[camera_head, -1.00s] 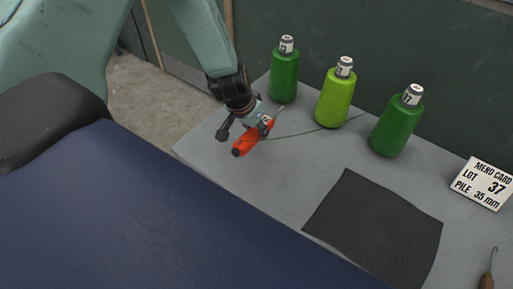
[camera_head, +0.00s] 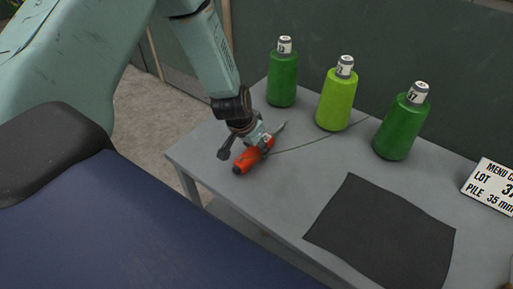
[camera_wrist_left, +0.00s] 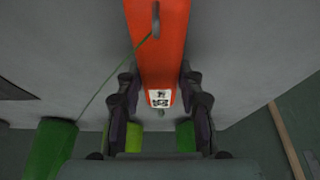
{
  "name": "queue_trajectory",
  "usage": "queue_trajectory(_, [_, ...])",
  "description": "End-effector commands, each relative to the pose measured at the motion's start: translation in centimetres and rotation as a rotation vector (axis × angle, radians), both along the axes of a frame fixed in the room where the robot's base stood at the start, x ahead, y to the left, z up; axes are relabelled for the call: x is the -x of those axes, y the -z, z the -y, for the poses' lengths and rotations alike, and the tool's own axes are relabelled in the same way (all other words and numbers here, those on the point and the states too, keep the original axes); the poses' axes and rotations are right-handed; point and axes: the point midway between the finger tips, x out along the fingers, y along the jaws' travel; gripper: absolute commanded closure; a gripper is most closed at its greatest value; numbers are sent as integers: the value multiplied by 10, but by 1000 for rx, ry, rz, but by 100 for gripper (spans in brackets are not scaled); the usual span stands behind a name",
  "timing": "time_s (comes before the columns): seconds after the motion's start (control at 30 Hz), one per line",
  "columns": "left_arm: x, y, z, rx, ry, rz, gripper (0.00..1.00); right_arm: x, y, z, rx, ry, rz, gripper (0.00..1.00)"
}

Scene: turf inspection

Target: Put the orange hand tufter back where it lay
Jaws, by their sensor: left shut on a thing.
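The orange hand tufter (camera_head: 245,161) is held in my left gripper (camera_head: 254,143), low over the left part of the grey table (camera_head: 205,150). I cannot tell whether it touches the top. Its metal tip points up and right in the head view. In the left wrist view, the tufter's orange body (camera_wrist_left: 160,50) lies between the two dark fingers (camera_wrist_left: 159,110), with a small white label on it. My right gripper is not in view.
Three green yarn cones, dark (camera_head: 283,80), light (camera_head: 335,100) and dark (camera_head: 400,128), stand along the back. A dark square patch (camera_head: 380,235) lies at front right. Table around the tufter is clear.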

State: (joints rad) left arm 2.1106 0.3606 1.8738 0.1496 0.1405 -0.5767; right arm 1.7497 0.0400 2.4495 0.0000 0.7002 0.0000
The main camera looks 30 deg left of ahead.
Motion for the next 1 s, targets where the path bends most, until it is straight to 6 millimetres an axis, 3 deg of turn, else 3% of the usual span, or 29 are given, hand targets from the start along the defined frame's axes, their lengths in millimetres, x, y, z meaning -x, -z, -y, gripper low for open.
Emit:
queue_trajectory(0.17, [0, 3, 0, 0, 0, 1, 100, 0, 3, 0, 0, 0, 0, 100])
queue_trajectory(0.2, [0, 4, 0, 0, 0, -1, 61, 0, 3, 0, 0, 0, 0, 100])
queue_trajectory(0.43, [0, 3, 0, 0, 0, 0, 42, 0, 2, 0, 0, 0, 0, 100])
queue_trajectory(0.77, [0, 2, 0, 0, 0, 0, 40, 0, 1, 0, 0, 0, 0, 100])
queue_trajectory(1.0, [6, -19, -1, 2, -2, 0, 40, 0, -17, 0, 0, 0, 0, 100])
